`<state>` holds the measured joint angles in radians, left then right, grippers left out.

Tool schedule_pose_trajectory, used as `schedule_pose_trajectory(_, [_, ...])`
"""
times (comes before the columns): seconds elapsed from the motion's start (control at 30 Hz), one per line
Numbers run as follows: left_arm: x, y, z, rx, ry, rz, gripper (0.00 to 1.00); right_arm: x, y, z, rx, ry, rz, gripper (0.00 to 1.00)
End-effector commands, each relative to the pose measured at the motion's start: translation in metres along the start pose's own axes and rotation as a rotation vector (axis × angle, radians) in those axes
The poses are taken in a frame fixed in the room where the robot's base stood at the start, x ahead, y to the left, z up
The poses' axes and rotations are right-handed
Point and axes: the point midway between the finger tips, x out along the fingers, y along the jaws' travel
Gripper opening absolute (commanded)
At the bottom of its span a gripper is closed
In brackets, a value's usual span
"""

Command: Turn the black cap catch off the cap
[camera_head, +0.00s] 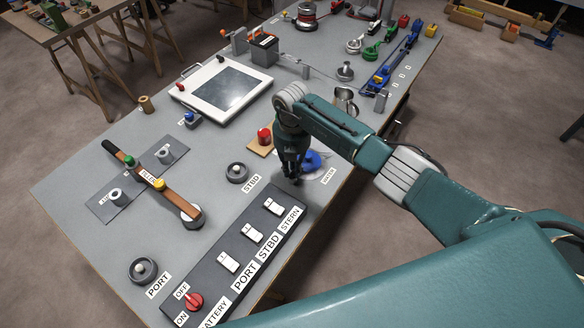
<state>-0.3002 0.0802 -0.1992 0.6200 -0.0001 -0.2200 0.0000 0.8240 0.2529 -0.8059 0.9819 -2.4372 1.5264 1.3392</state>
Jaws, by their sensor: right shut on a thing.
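The blue cap (313,159) sits on a pale round plate at the right side of the grey bench, by a label that seems to read WATER. My right gripper (292,176) points down at the cap's left edge, with its dark fingers low over the bench. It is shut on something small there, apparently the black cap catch. The fingers hide the catch, so its angle on the cap cannot be told. My left gripper is not in view.
A red button (264,136) on a wooden block stands just left of the gripper. A switch panel (222,286) lies in front, and a round STBD fitting (237,172) to the left. A metal jug (346,99) stands behind my arm. The bench's right edge is close.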

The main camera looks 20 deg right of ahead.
Motion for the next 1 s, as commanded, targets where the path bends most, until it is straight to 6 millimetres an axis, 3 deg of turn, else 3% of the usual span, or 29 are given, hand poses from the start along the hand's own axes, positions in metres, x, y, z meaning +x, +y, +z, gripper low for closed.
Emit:
schedule_pose_trajectory(0.27, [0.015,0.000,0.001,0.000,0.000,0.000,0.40,0.002,0.000,0.000,-0.151,-0.002,0.001,0.00])
schedule_pose_trajectory(1.0, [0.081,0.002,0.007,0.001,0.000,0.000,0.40,0.004,-0.001,-0.003,-0.844,-0.002,0.000,0.00])
